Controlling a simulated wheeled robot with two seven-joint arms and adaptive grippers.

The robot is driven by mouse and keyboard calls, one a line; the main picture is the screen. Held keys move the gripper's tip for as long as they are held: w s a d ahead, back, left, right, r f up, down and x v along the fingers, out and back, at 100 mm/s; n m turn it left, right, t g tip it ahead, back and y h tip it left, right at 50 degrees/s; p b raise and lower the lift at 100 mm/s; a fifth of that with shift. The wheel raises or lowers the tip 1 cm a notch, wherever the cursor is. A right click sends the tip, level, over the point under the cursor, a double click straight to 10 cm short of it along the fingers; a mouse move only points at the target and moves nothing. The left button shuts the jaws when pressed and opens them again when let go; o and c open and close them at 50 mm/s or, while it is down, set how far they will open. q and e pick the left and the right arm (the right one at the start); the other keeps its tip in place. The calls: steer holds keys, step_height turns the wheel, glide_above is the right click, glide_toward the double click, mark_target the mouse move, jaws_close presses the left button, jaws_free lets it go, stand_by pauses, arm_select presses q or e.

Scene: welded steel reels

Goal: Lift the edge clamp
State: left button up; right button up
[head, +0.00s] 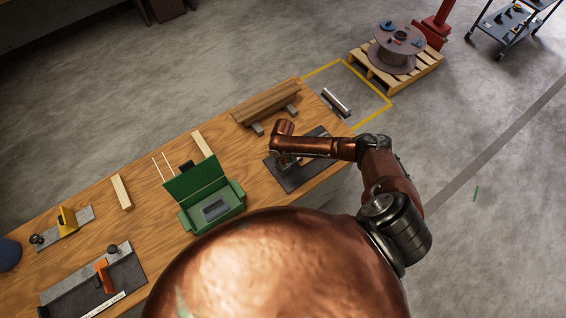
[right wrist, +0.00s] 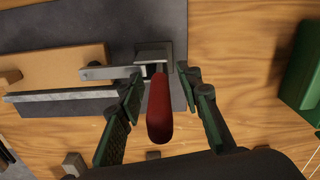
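The edge clamp, seen as a red handle (right wrist: 160,115) with a grey metal body (right wrist: 153,56) and long bars, lies on a dark mat (right wrist: 100,20) in the right wrist view. My right gripper (right wrist: 160,82) is open, with one green-padded finger on each side of the red handle. Gaps show between the handle and both fingers. In the head view my right gripper (head: 284,160) is low over the dark mat (head: 297,182) and mostly hides the clamp. My left gripper is not in view.
A pale wooden block (right wrist: 60,62) lies beside the clamp. An open green box (head: 212,205) stands to the left on the bench (head: 150,212). Stacked timber (head: 265,103) lies behind my right gripper. Orange (head: 104,276) and yellow (head: 67,220) tools stand farther left.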

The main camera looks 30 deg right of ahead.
jaws_close()
stand_by(0.4)
steer(key=shift+w, duration=0.1)
